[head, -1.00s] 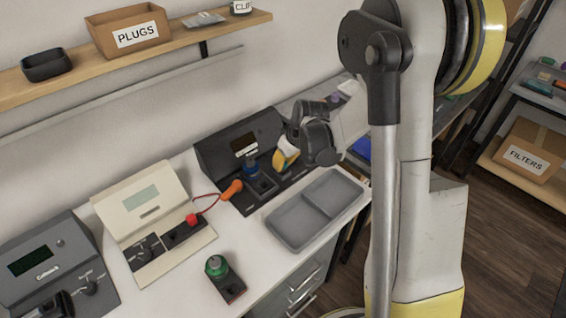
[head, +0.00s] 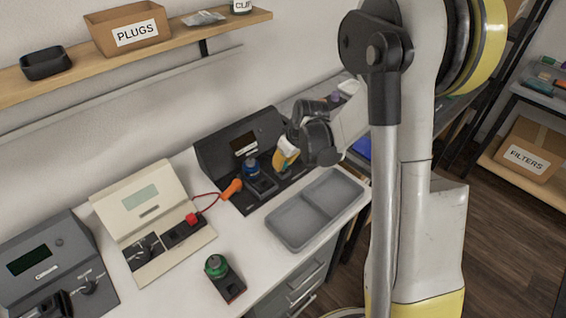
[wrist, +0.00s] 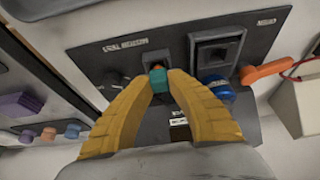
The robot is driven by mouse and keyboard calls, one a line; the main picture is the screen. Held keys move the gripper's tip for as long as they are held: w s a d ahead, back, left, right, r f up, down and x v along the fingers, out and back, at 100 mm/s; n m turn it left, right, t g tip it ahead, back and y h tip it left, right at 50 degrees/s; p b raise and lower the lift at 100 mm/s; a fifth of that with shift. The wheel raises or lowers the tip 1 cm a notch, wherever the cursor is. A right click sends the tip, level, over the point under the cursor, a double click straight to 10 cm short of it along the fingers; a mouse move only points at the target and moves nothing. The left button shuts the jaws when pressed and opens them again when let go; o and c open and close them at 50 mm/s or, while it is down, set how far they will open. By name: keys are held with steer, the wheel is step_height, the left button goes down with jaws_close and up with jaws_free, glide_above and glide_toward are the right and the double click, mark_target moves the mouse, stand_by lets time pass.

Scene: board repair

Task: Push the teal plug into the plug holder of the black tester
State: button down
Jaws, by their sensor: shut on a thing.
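The black tester (head: 222,151) stands against the wall on the white bench. My gripper (wrist: 157,84) has yellow fingers, which also show over the tester's right part in the head view (head: 286,153). The fingers are shut on the teal plug (wrist: 158,83), a small teal body with an orange end. The plug is at a small dark block (wrist: 156,43) on the tester's panel, which looks like the plug holder. I cannot tell how deep the plug sits in it.
A blue knob (wrist: 217,89) and an orange connector (wrist: 265,70) with a red lead sit beside the fingers. A grey two-part tray (head: 300,237) lies in front of the tester. A cream tester (head: 128,207) and a green-topped device (head: 216,266) stand to the left.

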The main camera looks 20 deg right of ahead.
steer(key=shift+f, duration=0.45)
stand_by(0.6)
steer(key=c, duration=1)
jaws_free()
steer(key=shift+r, duration=0.1)
steer(key=shift+r+p, duration=2.95)
steer(key=shift+r, duration=1.5)
